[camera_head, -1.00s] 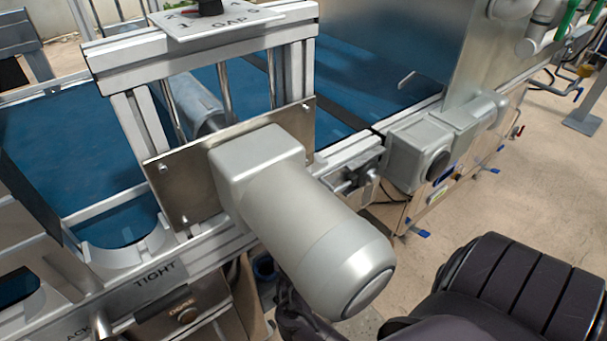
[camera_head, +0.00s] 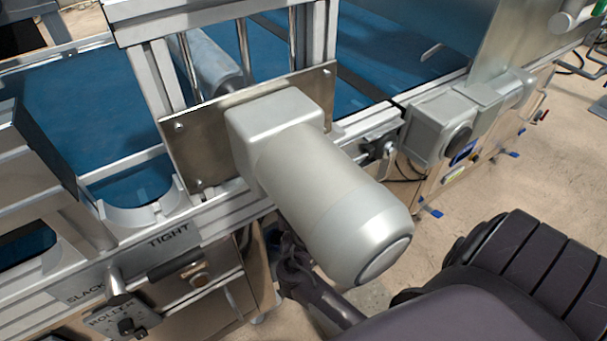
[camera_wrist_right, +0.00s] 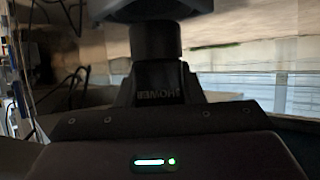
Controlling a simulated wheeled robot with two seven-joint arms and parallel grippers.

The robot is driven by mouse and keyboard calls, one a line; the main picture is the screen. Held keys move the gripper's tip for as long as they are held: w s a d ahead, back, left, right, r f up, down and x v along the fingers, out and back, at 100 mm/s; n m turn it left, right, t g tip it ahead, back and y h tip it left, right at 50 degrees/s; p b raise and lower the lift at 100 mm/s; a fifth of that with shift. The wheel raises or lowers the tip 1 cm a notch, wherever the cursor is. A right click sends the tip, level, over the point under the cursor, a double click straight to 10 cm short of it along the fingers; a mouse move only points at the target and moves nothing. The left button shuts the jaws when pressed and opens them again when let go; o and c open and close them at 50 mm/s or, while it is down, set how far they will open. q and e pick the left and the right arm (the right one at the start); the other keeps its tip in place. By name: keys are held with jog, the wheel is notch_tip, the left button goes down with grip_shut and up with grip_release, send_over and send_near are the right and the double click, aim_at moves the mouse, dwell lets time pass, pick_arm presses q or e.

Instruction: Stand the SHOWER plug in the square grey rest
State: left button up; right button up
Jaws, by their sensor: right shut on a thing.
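In the right wrist view, a dark plug (camera_wrist_right: 160,96) with the word SHOWER, upside down in the picture, sits at my right gripper (camera_wrist_right: 158,78). The gripper is shut on it. A round dark neck and a wider dark part show above the lettering. In the head view, dark parts of my right arm reach in beneath the big grey motor; the motor hides much there, and I cannot make out the plug. I cannot make out the square grey rest in either view. My left gripper is not in view.
The big grey motor (camera_head: 335,205) juts out from a metal plate (camera_head: 195,150) on the conveyor frame. Below the TIGHT label (camera_head: 168,239) are a slack lever (camera_head: 118,285) and a ROLLER panel (camera_head: 125,322). A grey box (camera_head: 435,135) stands further right. Open floor lies beyond it.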

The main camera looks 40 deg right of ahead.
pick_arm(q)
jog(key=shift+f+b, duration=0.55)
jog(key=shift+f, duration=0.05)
pick_arm(e)
jog(key=shift+f, duration=1.05)
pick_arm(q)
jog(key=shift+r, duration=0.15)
pick_arm(e)
jog(key=shift+f, duration=0.15)
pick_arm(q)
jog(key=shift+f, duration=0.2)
pick_arm(e)
jog(key=shift+f, duration=0.4)
jog(key=o, duration=1.1)
jog(key=shift+o, duration=0.2)
jog(key=p+v, duration=0.2)
jog(key=v, duration=0.6)
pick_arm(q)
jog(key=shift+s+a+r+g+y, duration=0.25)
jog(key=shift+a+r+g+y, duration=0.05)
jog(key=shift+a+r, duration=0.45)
pick_arm(e)
jog(key=shift+f, duration=0.1)
